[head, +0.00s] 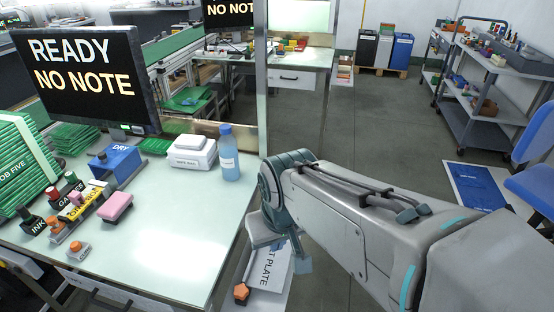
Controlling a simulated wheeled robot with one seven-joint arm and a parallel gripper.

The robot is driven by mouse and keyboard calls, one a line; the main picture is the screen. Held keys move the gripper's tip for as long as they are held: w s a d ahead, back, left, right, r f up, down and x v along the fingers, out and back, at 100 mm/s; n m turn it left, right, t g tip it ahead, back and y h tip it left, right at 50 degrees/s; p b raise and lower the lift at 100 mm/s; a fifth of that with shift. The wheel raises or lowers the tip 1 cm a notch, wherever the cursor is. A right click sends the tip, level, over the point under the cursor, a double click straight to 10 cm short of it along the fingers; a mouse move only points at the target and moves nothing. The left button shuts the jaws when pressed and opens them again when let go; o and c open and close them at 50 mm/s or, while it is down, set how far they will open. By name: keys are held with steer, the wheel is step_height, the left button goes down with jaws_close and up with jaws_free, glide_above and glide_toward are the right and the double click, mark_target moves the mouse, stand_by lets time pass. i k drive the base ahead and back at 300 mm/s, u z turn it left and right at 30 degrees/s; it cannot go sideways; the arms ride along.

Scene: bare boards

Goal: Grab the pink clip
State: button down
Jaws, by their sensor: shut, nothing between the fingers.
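I cannot make out a clip for certain. A pink block-like object (116,207) lies on the pale worktop at the left, right of a group of labelled bottles or stamps. A smaller pink piece (75,198) shows among that group; its shape is too small to tell. My gripper (302,264) hangs beyond the worktop's right edge, above a white plate-like sheet with lettering, well apart from both pink things. It is shut and empty, and partly hidden by my arm.
The worktop (190,255) carries a blue box (118,163) marked DRY, a white box (193,150), a blue bottle (229,153), a monitor (85,80) and green racks. A metal post (261,75) stands near its right edge. The worktop's front middle is clear.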

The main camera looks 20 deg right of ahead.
mark_target(74, 196)
steer(key=z, duration=2.55)
steer(key=k, duration=1.4)
steer(key=u, duration=1.4)
steer(key=i, duration=0.5)
steer(key=u, duration=0.5)
steer(key=k, duration=0.25)
steer(key=u, duration=0.95)
